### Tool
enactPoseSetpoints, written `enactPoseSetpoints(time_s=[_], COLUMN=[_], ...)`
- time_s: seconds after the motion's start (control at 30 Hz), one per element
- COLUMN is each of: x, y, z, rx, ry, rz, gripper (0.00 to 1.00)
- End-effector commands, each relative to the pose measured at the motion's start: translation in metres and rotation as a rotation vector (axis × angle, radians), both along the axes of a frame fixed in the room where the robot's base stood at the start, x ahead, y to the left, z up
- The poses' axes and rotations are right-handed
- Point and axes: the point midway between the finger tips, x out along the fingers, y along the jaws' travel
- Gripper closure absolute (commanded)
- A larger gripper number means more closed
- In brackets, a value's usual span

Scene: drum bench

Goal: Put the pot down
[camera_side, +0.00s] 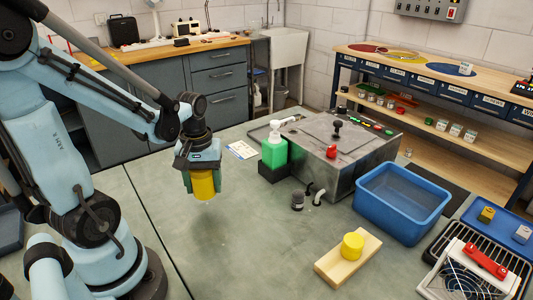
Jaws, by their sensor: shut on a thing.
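My gripper (203,181) points down over the left part of the grey-green bench top (235,260). It is shut on a yellow cylindrical pot (204,188), with a finger on either side. The pot is upright and seems to be held above the bench, with bare surface below it. The upper part of the pot is hidden by the gripper.
A second yellow cylinder (352,245) stands on a pale wooden block (337,268). A green pump bottle (274,150) stands beside a grey metal machine (345,165). A blue bin (367,211) and a wire rack (495,255) are at right. The bench around my gripper is clear.

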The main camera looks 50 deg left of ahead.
Motion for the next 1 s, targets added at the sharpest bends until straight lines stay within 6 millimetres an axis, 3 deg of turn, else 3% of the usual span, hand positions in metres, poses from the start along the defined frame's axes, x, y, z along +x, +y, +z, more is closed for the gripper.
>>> enactPoseSetpoints(time_s=[0.2, 0.6, 1.0], x=[0.001, 0.001, 0.000], y=[0.005, 0.005, 0.005], z=[-0.007, -0.041, -0.044], rx=[0.000, -0.001, 0.000], ry=[0.000, -0.001, 0.000], rz=[0.000, 0.000, 0.000], gripper=[0.74, 0.74, 0.74])
